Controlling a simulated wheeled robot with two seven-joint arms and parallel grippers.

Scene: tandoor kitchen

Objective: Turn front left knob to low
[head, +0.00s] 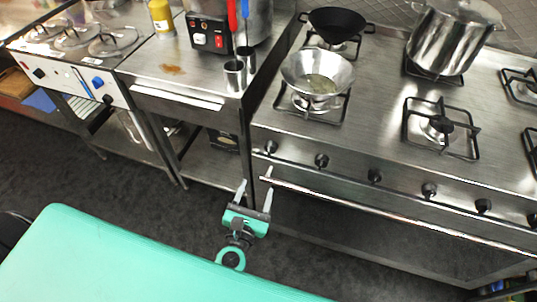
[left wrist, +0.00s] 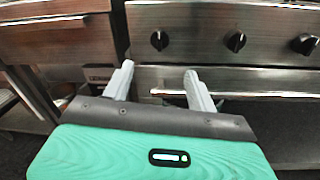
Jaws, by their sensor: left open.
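The stove (head: 330,140) has a row of several black knobs along its steel front panel. The leftmost knob (head: 271,147) is at the panel's left end, and a second knob (head: 322,160) is to its right. My left gripper (head: 256,177) is open and empty, below and in front of the leftmost knob, apart from it. In the left wrist view the fingers (left wrist: 159,74) are spread, and the leftmost knob (left wrist: 159,40) appears above the gap between them. The second knob (left wrist: 235,42) is further right. My right gripper is not in view.
A long handle bar (head: 380,213) runs below the knobs, close to the left gripper's fingertips. A steel bowl-shaped pan (head: 318,76), a black wok (head: 337,22) and a large pot (head: 450,40) stand on the burners. A steel counter (head: 175,75) is to the left.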

